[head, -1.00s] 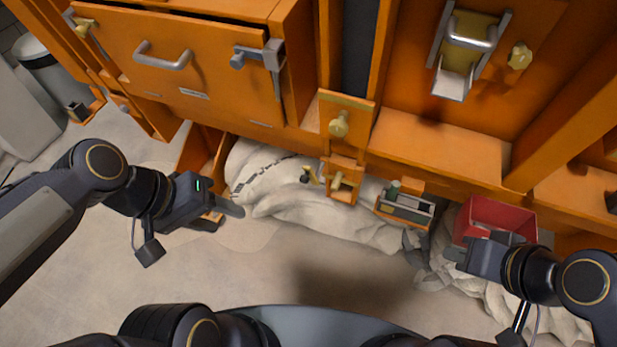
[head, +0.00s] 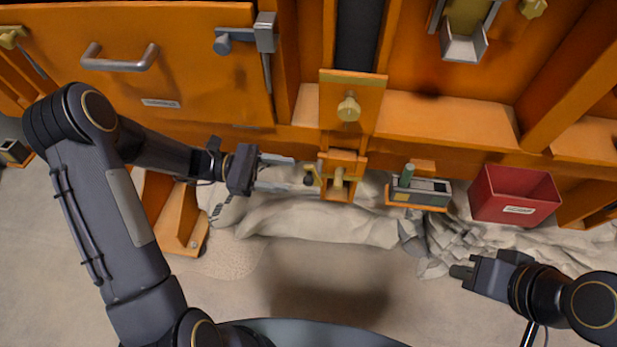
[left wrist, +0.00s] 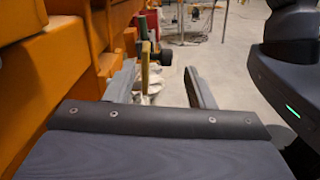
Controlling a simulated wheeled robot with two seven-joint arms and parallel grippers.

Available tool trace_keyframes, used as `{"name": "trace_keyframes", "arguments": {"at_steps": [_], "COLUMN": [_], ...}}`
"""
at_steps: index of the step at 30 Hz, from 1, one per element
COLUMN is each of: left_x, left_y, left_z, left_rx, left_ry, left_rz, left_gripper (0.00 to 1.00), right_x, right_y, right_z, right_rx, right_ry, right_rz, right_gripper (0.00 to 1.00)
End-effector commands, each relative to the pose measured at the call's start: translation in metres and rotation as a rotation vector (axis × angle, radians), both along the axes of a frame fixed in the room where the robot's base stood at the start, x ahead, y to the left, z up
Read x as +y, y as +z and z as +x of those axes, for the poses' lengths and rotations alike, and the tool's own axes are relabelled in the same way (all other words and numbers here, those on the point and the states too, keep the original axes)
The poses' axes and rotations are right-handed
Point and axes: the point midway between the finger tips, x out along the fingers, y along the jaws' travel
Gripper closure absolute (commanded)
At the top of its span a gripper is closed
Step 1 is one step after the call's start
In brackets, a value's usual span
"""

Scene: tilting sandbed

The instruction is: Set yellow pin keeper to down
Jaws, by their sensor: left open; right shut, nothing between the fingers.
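A yellow upright bar (left wrist: 145,66), probably the same piece, shows between the finger lines in the left wrist view, nearer the left finger. My left gripper (head: 292,173) is open and empty, its fingers pointing right at the keeper, tips just short of it. Contact cannot be told. It also shows in the left wrist view (left wrist: 160,68). My right gripper (head: 460,272) is shut and empty, low at the right.
An orange plate with a yellow knob (head: 348,108) is above the bracket. A grey box with a green cylinder (head: 428,195) and a red bin (head: 515,195) stand to the right.

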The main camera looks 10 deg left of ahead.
Motion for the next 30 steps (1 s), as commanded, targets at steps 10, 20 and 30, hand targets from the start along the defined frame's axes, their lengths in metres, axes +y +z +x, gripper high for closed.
{"name": "trace_keyframes", "arguments": {"at_steps": [10,20,30], "left_x": [-0.055,-0.066,-0.065], "left_y": [0.001,0.001,0.001], "left_z": [-0.001,-0.001,-0.002], "left_rx": [-0.002,-0.002,-0.001], "left_ry": [-0.005,-0.002,-0.005], "left_rz": [0.0,0.001,0.002], "left_gripper": [0.51,0.51,0.84], "right_x": [0.0,0.0,0.0], "right_y": [0.0,0.0,0.0], "right_z": [0.0,0.0,0.0], "right_rx": [0.0,0.0,0.0], "right_ry": [0.0,0.0,0.0], "right_rz": [0.0,0.0,0.0], "right_gripper": [1.0,1.0,1.0]}}
